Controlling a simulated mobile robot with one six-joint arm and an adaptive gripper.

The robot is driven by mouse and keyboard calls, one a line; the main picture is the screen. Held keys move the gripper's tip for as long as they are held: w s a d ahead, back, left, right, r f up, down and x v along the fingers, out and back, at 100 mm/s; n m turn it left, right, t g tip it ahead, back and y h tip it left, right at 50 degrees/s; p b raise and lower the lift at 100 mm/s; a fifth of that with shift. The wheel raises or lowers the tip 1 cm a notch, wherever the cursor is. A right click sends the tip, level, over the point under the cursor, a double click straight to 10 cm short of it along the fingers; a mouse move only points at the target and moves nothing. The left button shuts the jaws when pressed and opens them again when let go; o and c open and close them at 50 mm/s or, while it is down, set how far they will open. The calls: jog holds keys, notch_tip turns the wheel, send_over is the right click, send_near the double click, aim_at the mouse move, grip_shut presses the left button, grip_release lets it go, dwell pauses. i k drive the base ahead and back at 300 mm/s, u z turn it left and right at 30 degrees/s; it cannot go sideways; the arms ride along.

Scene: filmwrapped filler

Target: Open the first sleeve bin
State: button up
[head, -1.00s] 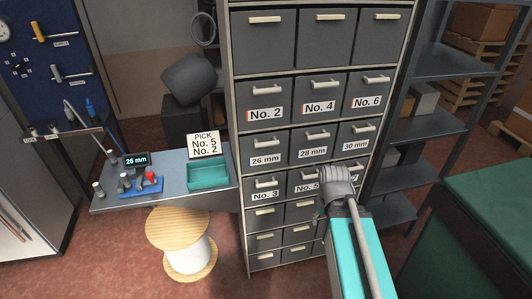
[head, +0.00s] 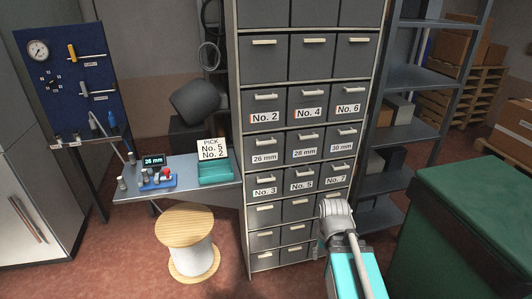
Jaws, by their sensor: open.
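A grey drawer cabinet stands in the middle of the head view. One row holds the bins labelled 26 mm (head: 264,151), 28 mm (head: 304,147) and 30 mm (head: 344,140), all shut. Below them, bins No. 3 (head: 265,184), No. 5 (head: 301,179) and No. 7 (head: 336,173) are shut. Bin No. 2 (head: 265,111), above, is also shut. A card (head: 212,149) reads PICK No. 5, No. 2. A small display (head: 154,160) reads 26 mm. My gripper (head: 321,243) is low before the cabinet's right side, open and touching no handle; its fingers are mostly hidden.
A side bench (head: 140,190) left of the cabinet carries a teal tray (head: 216,174) and a blue tool holder (head: 158,183). A wooden spool (head: 188,240) stands in front of it. A green-topped cabinet (head: 470,215) is close on the right, with a metal shelf (head: 428,78) behind.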

aim_at(262, 151)
jog(key=k, duration=0.6)
jog(key=u, duration=1.05)
jog(key=i, duration=1.5)
jog(key=z, duration=0.3)
